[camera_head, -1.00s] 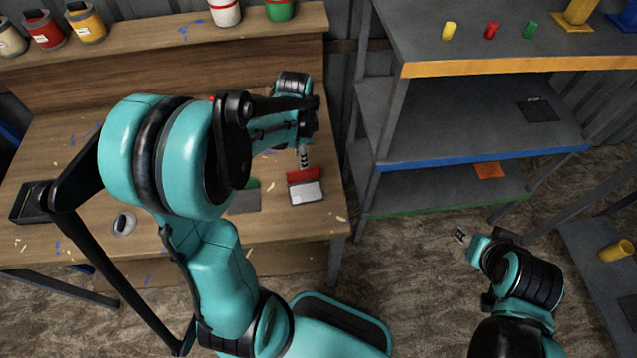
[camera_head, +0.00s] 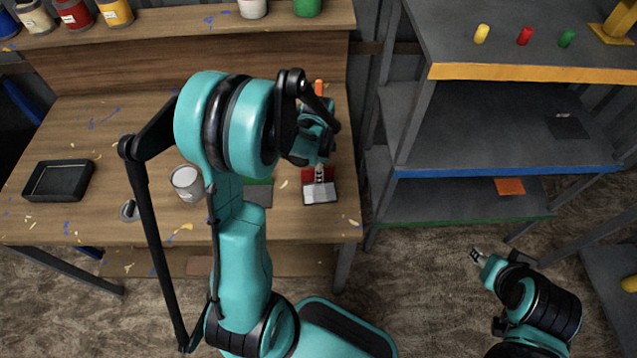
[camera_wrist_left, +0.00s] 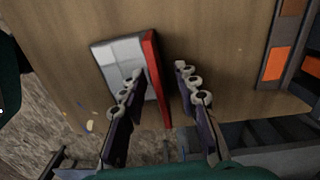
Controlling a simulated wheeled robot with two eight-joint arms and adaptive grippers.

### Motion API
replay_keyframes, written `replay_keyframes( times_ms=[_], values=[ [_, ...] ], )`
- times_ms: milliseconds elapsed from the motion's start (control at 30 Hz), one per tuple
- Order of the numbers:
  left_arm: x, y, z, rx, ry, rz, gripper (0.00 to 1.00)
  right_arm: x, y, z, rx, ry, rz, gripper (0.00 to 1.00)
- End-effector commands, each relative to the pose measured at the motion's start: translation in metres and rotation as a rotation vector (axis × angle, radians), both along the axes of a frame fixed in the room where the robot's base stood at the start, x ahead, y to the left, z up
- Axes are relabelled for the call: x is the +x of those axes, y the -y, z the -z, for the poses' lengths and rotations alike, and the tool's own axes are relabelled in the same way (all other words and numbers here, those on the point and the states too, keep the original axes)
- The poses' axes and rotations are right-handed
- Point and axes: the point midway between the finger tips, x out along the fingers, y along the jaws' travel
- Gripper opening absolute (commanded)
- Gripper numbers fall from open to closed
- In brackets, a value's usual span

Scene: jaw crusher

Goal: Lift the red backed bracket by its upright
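The red backed bracket (camera_head: 321,194) lies on the wooden bench near its right end, with a pale grey plate and a red upright along the plate's far edge. In the left wrist view the red upright (camera_wrist_left: 156,78) runs between the two fingers. My left gripper (camera_head: 319,169) is open above the bracket, pointing down. In its wrist view, one finger of the left gripper (camera_wrist_left: 159,72) is over the pale plate and the other is beyond the red upright, over bare wood. Contact cannot be told. My right gripper (camera_head: 476,256) hangs over the floor, away from the bench; its fingers are too small to read.
A green-edged plate (camera_head: 258,190) lies left of the bracket, partly hidden by my left arm. A grey can (camera_head: 187,183) and black tray (camera_head: 58,180) stand farther left. Orange pieces (camera_wrist_left: 275,64) lie beyond the bracket. A shelf unit (camera_head: 500,170) stands right of the bench.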

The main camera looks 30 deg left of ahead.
Motion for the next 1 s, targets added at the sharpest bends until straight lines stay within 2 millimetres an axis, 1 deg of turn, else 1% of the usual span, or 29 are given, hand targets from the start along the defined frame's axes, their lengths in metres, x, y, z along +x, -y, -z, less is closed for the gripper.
replay_keyframes(
  times_ms=[33, 133, 167, 533, 667, 833, 933, 967, 1000],
  values=[
    [0.000, 0.000, -0.001, 0.000, 0.000, 0.000, 0.31, 0.000, 0.000, -0.001, 0.000, 0.000, 0.000, 0.40],
    [0.000, 0.000, -0.001, 0.000, 0.000, 0.000, 0.05, 0.000, 0.000, -0.001, 0.000, 0.000, 0.000, 0.40],
    [0.000, 0.000, -0.001, 0.000, 0.000, 0.000, 0.00, 0.000, 0.000, -0.001, 0.000, 0.000, 0.000, 0.40],
    [0.000, 0.000, -0.001, 0.000, 0.000, 0.000, 0.00, 0.000, 0.000, -0.001, 0.000, 0.000, 0.000, 0.40],
    [0.000, 0.000, -0.006, 0.000, 0.000, 0.000, 0.00, 0.000, 0.000, -0.003, 0.000, 0.000, 0.000, 0.40],
    [0.000, 0.000, -0.025, 0.000, 0.000, 0.000, 0.00, 0.000, 0.000, -0.013, 0.000, 0.000, 0.000, 0.40],
    [0.000, 0.000, -0.045, 0.000, 0.000, 0.000, 0.00, 0.000, 0.000, -0.022, 0.000, 0.000, 0.000, 0.40],
    [-0.001, 0.003, -0.050, 0.000, 0.000, 0.002, 0.00, 0.000, 0.000, -0.025, 0.000, 0.000, 0.000, 0.40],
    [-0.003, 0.014, -0.053, 0.000, 0.000, 0.004, 0.00, 0.000, 0.000, -0.027, 0.000, 0.000, 0.000, 0.40]
  ],
)
